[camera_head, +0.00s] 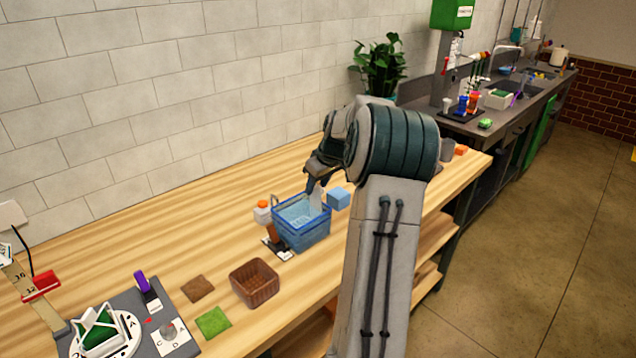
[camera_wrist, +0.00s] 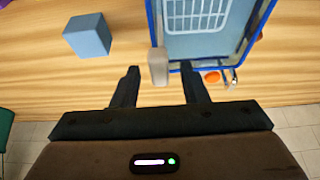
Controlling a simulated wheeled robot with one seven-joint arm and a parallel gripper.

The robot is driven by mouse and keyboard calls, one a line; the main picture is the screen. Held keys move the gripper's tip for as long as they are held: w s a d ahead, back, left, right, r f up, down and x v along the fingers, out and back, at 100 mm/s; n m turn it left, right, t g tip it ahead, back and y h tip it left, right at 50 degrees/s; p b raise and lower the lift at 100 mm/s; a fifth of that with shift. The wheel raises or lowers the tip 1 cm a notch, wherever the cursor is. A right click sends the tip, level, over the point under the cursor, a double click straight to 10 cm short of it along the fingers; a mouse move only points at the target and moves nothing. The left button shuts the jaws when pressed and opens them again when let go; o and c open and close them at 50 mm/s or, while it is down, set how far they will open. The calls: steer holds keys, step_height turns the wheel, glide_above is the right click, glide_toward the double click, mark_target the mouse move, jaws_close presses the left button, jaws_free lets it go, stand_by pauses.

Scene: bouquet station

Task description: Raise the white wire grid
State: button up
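The white wire grid (camera_wrist: 197,14) lies inside a blue-rimmed tub (camera_wrist: 240,45) at the top of the wrist view. In the head view the grid (camera_head: 298,216) shows pale within the blue tub (camera_head: 303,238). A light grey upright handle (camera_wrist: 158,66) stands at the tub's near edge; it also shows below my gripper in the head view (camera_head: 316,202). My gripper (camera_wrist: 160,78) is open, with its two dark fingers on either side of the handle and a visible gap to each. Whether the handle joins the grid is hard to see.
A blue cube (camera_head: 339,198) stands right of the tub. A white bottle with an orange cap (camera_head: 262,211) stands on its left. A brown basket (camera_head: 254,284), a green square (camera_head: 213,321) and a brown square (camera_head: 198,289) lie nearer. The wooden table's (camera_head: 150,238) back left is clear.

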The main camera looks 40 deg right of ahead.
jaws_close()
step_height(320, 180, up, 8)
steer(key=p, duration=0.3)
steer(key=shift+w, duration=0.1)
steer(key=shift+r, duration=0.1)
jaws_free()
steer(key=b+v, duration=0.1)
steer(key=v, duration=1.2)
steer(key=shift+s+r, duration=0.2)
steer(key=shift+r, duration=0.15)
